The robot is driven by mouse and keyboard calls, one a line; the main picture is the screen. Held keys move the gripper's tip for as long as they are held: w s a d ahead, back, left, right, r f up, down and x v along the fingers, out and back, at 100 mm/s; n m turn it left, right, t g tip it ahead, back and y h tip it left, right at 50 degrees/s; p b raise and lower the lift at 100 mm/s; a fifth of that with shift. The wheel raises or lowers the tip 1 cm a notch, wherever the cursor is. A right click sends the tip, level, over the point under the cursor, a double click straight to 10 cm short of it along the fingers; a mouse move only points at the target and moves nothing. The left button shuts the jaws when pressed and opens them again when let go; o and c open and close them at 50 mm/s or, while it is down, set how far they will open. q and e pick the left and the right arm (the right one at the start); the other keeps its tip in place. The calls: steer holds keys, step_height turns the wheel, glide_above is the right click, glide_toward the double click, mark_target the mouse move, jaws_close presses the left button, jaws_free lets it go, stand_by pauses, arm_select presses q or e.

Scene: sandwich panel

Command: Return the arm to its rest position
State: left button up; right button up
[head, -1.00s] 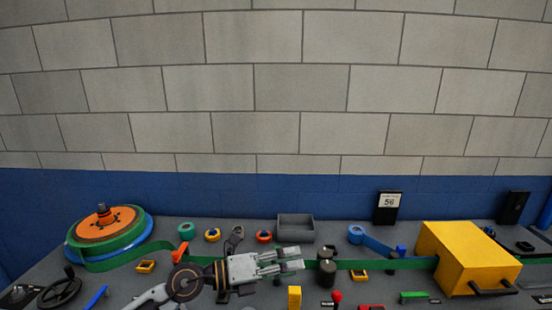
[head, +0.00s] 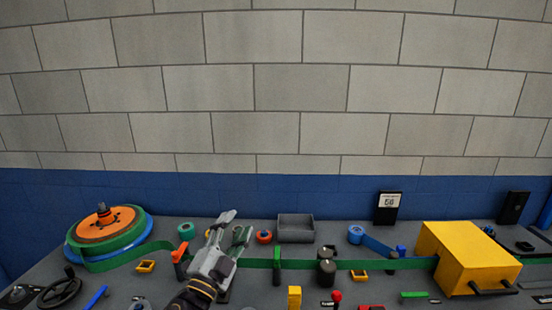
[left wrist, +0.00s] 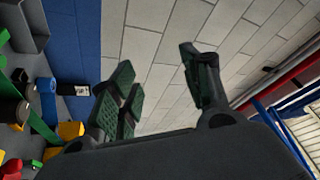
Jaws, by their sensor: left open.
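My left gripper (head: 228,228) shows at the lower middle-left of the head view, above the panel, with its fingers pointing up toward the back wall. It also shows in the left wrist view (left wrist: 158,88), where its dark green-padded fingers are spread apart with nothing between them. It hides part of the green belt (head: 345,265) and some small parts behind it. My right gripper is in neither view.
On the panel stand an orange and green reel (head: 105,226) at left, a grey open bin (head: 296,229), dark rollers (head: 326,268), a green-handled lever (head: 277,260) and a yellow box (head: 465,258) at right. A block wall (head: 300,90) rises behind.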

arm_select(q)
steer(key=s+a+f+n+g+y, duration=0.2)
steer(key=a+f+n+g+y, duration=0.25)
steer(key=f, duration=0.45)
steer(key=s+a+f+n+g+y, duration=0.35)
steer(key=a+f+n, duration=0.25)
steer(key=f, duration=0.2)
steer(key=s+a+f+n+g+h, duration=0.1)
steer(key=s+f+n+g+h, duration=0.15)
steer(key=s+f+g, duration=1.05)
steer(key=s+f+t, duration=0.1)
steer(key=s+f, duration=0.2)
steer(key=f, duration=0.9)
steer(key=s+f+t, duration=0.1)
steer(key=s+f, duration=0.1)
steer(key=f, duration=0.9)
steer(key=s+f+t, duration=0.1)
steer(key=s+f, duration=0.2)
steer(key=f, duration=0.9)
steer(key=s+a+f, duration=0.2)
steer(key=s+f, duration=0.8)
steer(key=s, duration=0.1)
steer(key=s+a+f+g+y, duration=0.1)
steer(key=s+a+f, duration=0.1)
steer(key=s+f, duration=0.7)
steer(key=shift+s+f+g, duration=0.3)
steer(key=shift+s+f, duration=0.05)
steer(key=shift+s, duration=0.7)
